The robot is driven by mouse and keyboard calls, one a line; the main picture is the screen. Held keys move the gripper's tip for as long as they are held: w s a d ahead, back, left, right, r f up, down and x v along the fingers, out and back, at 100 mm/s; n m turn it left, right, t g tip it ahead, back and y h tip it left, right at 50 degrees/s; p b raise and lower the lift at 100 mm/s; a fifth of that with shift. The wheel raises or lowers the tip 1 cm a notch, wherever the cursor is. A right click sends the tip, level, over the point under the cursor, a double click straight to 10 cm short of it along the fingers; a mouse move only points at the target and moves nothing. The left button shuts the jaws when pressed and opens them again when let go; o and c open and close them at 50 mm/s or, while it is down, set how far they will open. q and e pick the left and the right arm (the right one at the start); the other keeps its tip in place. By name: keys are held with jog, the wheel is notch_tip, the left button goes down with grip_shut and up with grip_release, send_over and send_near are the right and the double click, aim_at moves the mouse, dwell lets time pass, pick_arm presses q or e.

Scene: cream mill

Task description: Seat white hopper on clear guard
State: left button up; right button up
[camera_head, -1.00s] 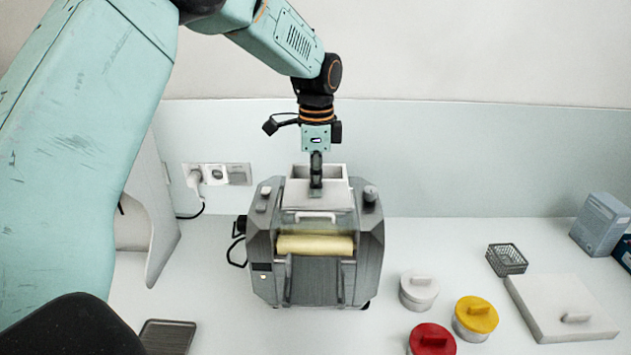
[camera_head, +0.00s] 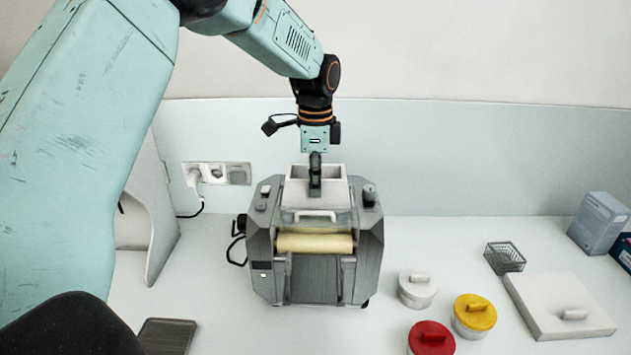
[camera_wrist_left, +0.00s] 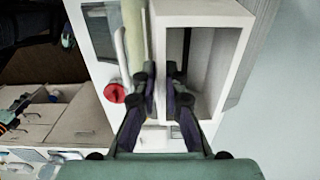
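The white hopper (camera_head: 333,190), an open-topped box, is upright on top of the grey mill (camera_head: 262,240), just behind the clear guard's white handle (camera_head: 308,215). The clear guard (camera_head: 318,227) is hard to make out above the cream roller; the hopper's lower edge meets its area, but I cannot tell whether it is fully seated. My left gripper (camera_head: 316,188) reaches down from above onto the hopper's front wall. In the left wrist view its fingers (camera_wrist_left: 159,82) straddle that hopper wall (camera_wrist_left: 158,40), one inside and one outside, closed on it. My right gripper is not visible.
White (camera_head: 417,290), yellow (camera_head: 475,315) and red (camera_head: 431,339) lidded pots stand right of the mill. Farther right are a wire basket (camera_head: 505,257), a white slab with a handle (camera_head: 555,305) and boxes (camera_head: 599,223). A dark tray (camera_head: 166,336) lies front left. The wall is close behind.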

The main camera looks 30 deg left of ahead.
pick_arm(q)
jog(key=o, duration=0.5)
jog(key=shift+w, duration=0.1)
notch_tip(320, 180, up, 12)
jog(key=shift+f, duration=0.1)
dwell(0.4)
jog(key=shift+s+d, duration=0.1)
jog(key=shift+s, duration=0.15)
